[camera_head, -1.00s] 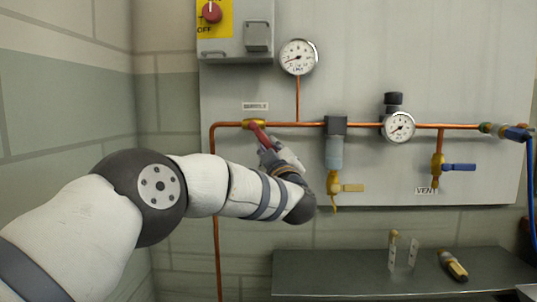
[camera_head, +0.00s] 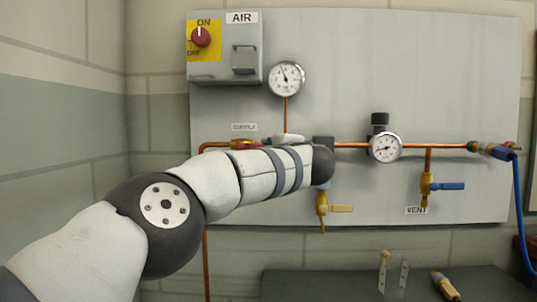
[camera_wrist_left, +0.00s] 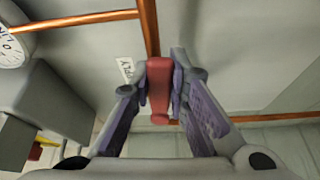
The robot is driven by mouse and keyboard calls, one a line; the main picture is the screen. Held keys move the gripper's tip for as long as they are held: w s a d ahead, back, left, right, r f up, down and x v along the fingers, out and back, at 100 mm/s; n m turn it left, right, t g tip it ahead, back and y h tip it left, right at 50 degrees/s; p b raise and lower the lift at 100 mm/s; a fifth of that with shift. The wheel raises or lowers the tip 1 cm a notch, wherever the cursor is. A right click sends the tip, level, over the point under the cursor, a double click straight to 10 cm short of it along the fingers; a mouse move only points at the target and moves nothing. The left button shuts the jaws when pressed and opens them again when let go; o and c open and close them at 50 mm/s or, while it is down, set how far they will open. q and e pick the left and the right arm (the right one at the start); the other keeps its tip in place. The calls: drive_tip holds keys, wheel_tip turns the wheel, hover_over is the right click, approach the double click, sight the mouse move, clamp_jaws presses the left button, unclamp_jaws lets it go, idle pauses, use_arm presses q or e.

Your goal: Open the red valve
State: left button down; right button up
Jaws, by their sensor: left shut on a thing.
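The red valve (camera_head: 245,145) sits on the copper pipe under the SUPPLY label, at its left part. Its red handle lies roughly along the pipe and is partly hidden by my left arm. In the left wrist view the red handle (camera_wrist_left: 159,92) is between the two fingers of my left gripper (camera_wrist_left: 161,80), which is shut on it. In the head view my left gripper is mostly hidden behind my own wrist. My right gripper is in neither view.
The pressure gauge (camera_head: 286,79) above the pipe has its needle pointing nearly up. A second gauge (camera_head: 385,147) and a blue-handled VENT valve (camera_head: 441,186) are to the right. A yellow-handled drain valve (camera_head: 335,209) hangs close below my wrist. A dark shelf (camera_head: 320,287) is underneath.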

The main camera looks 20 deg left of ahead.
use_arm(q)
drive_tip(key=shift+d+r+n+h, duration=0.1)
drive_tip(key=shift+r+n+h, duration=0.2)
drive_tip(key=shift+n, duration=0.1)
drive_tip(key=shift+r, duration=0.15)
drive_tip(key=c, duration=1.5)
unclamp_jaws()
drive_tip(key=v, duration=1.2)
drive_tip(key=shift+w, duration=0.1)
